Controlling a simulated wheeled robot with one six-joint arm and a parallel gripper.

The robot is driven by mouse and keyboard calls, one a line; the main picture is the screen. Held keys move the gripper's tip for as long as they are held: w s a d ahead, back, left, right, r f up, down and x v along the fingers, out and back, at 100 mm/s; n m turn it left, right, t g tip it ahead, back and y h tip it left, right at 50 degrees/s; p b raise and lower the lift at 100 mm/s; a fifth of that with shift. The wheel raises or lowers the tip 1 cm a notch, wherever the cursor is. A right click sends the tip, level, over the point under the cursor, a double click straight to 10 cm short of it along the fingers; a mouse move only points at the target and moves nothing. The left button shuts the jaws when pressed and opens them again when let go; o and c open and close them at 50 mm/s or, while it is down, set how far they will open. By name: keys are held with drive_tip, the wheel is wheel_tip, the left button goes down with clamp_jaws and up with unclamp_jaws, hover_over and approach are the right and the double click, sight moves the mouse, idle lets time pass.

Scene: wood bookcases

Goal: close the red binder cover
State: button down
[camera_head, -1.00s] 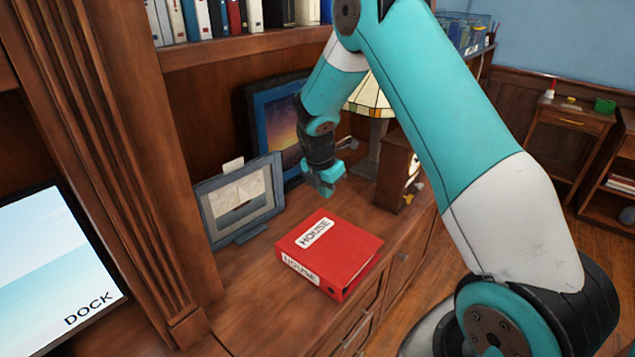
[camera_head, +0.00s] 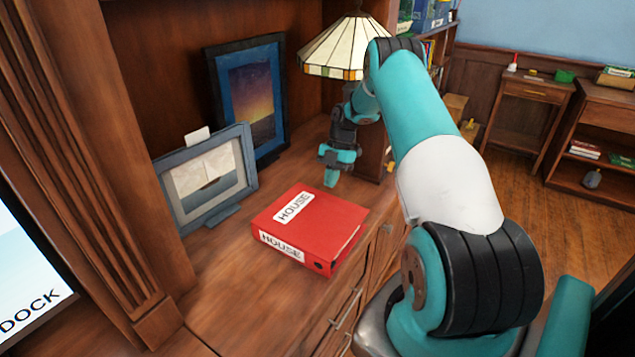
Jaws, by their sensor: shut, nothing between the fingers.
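A red binder (camera_head: 325,222) lies flat on the wooden cabinet top, with its cover down over it. White labels reading "HOUSE" are on its cover and its spine, and the spine faces the front left. My gripper (camera_head: 331,178) hangs above the cabinet top just behind the binder, pointing down. It is shut and empty, apart from the binder as far as I can tell.
A grey picture frame (camera_head: 205,180) stands left of the binder, and a blue-framed picture (camera_head: 250,95) behind it. A stained-glass lamp (camera_head: 335,47) stands at the back. The cabinet top (camera_head: 225,275) in front of the binder is clear.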

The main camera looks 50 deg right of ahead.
drive_tip(key=shift+d+f+b, duration=0.25)
drive_tip(key=shift+f+b, duration=0.45)
drive_tip(key=shift+f, duration=0.2)
drive_tip(key=shift+d+f+b, duration=0.25)
drive_tip(key=shift+f+b, duration=0.45)
drive_tip(key=shift+f, duration=0.2)
drive_tip(key=shift+r, duration=0.1)
drive_tip(key=shift+d+r, duration=0.15)
drive_tip(key=shift+r, duration=0.1)
drive_tip(key=s+p+v, duration=0.1)
drive_tip(key=p+v, duration=0.6)
drive_tip(key=v, duration=0.4)
drive_tip(key=shift+w+r+p, duration=0.15)
drive_tip(key=shift+w+p, duration=0.25)
drive_tip(key=shift+w, duration=0.05)
